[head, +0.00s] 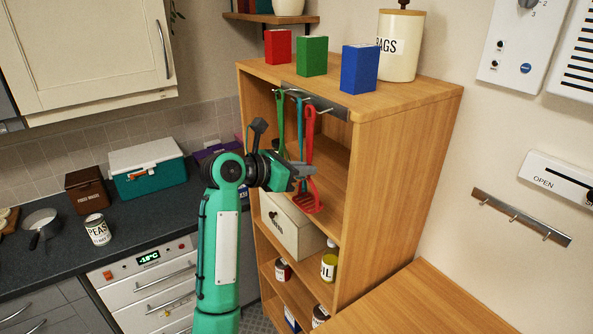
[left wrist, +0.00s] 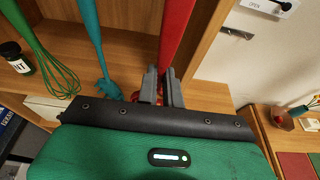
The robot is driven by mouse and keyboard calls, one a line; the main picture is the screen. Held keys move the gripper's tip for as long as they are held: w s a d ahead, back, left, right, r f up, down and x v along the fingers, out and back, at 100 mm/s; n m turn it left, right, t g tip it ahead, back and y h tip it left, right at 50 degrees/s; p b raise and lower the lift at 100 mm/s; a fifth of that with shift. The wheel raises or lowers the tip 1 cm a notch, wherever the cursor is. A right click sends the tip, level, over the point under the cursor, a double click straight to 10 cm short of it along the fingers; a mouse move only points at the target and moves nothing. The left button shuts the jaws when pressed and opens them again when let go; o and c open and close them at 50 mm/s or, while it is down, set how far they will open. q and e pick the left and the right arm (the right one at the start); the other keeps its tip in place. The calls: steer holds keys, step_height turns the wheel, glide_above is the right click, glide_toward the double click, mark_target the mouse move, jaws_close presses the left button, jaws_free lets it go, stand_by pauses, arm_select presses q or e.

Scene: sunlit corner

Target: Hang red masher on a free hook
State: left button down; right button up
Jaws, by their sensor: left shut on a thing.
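The red masher (head: 309,138) is upright at the front of the wooden shelf unit, its top close to the dark hook rail (head: 318,101). I cannot tell whether its loop rests on a hook. My left gripper (head: 304,171) is shut on its handle; in the left wrist view the red handle (left wrist: 176,35) runs up from between the fingers (left wrist: 163,88). A green whisk (left wrist: 38,45) and a teal utensil (left wrist: 88,35) hang to its left. A second rail (head: 520,217) on the right wall has several bare hooks. My right gripper is out of view.
The wooden shelf unit (head: 405,160) has red, green and blue boxes and a canister (head: 400,45) on top. A cream drawer box (head: 290,225) and jars (head: 329,262) fill its shelves. A wooden surface (head: 425,305) lies below the wall rail. The space before that rail looks clear.

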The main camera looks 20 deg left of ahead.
arm_select(q)
steer(key=shift+x, duration=1)
steer(key=shift+w+d+f, duration=0.3)
steer(key=shift+w+d, duration=0.05)
steer(key=shift+w, duration=0.1)
steer(key=c, duration=1.5)
jaws_free()
